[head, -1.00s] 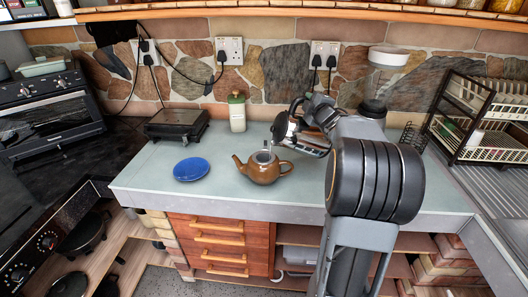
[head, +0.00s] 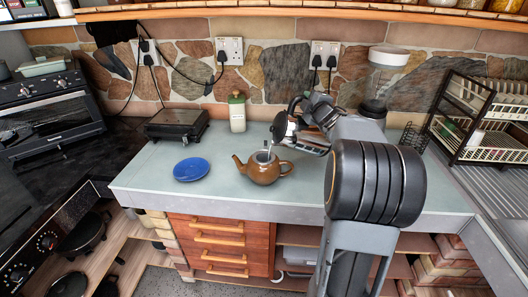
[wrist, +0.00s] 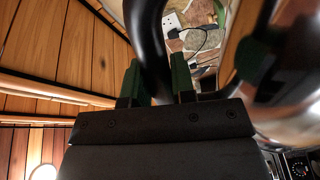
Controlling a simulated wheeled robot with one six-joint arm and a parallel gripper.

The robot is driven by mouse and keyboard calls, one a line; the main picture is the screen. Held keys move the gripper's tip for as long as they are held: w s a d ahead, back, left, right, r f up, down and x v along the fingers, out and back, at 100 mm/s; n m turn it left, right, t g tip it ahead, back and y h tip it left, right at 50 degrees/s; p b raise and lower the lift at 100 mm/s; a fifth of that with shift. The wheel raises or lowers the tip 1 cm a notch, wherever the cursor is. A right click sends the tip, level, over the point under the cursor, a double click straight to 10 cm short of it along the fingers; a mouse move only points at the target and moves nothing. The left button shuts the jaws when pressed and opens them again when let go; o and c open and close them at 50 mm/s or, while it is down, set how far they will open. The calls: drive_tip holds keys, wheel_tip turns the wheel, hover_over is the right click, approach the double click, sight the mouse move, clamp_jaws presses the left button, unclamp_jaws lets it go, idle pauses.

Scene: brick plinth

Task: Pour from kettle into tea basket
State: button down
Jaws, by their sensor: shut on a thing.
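My gripper (wrist: 156,64) is shut on the black handle of the kettle (wrist: 147,28), which passes between the green fingertips in the wrist view. The kettle's shiny metal body (wrist: 292,118) fills the right of that view. In the head view the kettle (head: 281,126) hangs above the counter, up and right of the brown teapot (head: 262,171), partly hidden by my wrist. The teapot stands upright and open, spout to the left. The metal tea basket (head: 263,156) appears in its mouth; its inside is too small to make out. No liquid stream is visible.
A blue plate (head: 191,169) lies left of the teapot on the pale counter (head: 140,184). A cream canister (head: 237,113) and a black scale-like appliance (head: 177,124) stand behind. A dish rack (head: 485,125) is at the right. The counter's front is clear.

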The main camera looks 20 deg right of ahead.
drive_tip(key=shift+a+r+n, duration=0.3)
drive_tip(key=shift+a+r, duration=0.1)
drive_tip(key=shift+r, duration=0.2)
idle(0.9)
drive_tip(key=shift+w+a+r+n+b, duration=0.15)
drive_tip(key=shift+a+r+n+b, duration=0.1)
drive_tip(key=shift+a+b, duration=0.3)
drive_tip(key=shift+w+a+r+n+b, duration=0.1)
drive_tip(key=shift+a+n+b, duration=0.15)
drive_tip(key=shift+a, duration=0.4)
drive_tip(key=shift+w+a+r+n+b, duration=0.15)
drive_tip(key=shift+a+r+n+b, duration=0.05)
drive_tip(key=shift+a+b, duration=0.35)
idle(4.8)
